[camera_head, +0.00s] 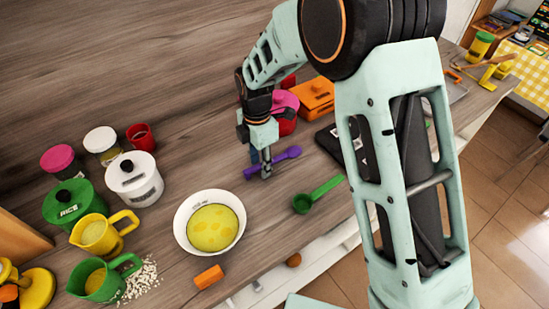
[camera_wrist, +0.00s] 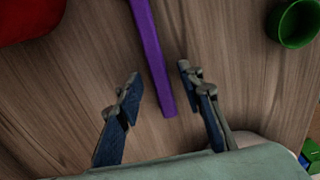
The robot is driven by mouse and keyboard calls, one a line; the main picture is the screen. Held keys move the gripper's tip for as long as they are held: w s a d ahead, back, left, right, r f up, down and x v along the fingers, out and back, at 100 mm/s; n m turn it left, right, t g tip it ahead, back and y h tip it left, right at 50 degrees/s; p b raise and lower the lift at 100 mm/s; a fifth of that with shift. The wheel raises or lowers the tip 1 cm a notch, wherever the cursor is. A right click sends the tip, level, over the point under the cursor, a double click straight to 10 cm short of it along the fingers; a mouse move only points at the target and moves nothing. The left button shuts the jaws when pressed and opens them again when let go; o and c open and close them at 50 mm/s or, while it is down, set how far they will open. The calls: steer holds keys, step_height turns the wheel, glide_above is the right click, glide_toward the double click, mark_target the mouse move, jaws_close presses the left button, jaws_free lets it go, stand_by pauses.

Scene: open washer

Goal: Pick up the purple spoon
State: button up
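The purple spoon (camera_head: 284,155) lies on the wooden counter in the head view, partly covered by my gripper (camera_head: 265,170). In the wrist view its straight purple handle (camera_wrist: 150,45) runs down from the top edge and ends between my fingers. My gripper (camera_wrist: 158,74) is open there, with one finger on each side of the handle and a gap on both sides. The spoon's other end is outside the wrist view. I cannot tell exactly how high the fingertips are above the counter.
A green spoon (camera_head: 318,195) lies to the right; its cup (camera_wrist: 296,22) shows in the wrist view. A white bowl (camera_head: 183,228) with yellow contents stands left. A pink-red pot (camera_head: 287,112) and orange container (camera_head: 317,93) stand behind. Bare counter surrounds the purple spoon.

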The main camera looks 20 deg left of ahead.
steer(key=shift+f, duration=0.15)
jaws_close()
stand_by(0.4)
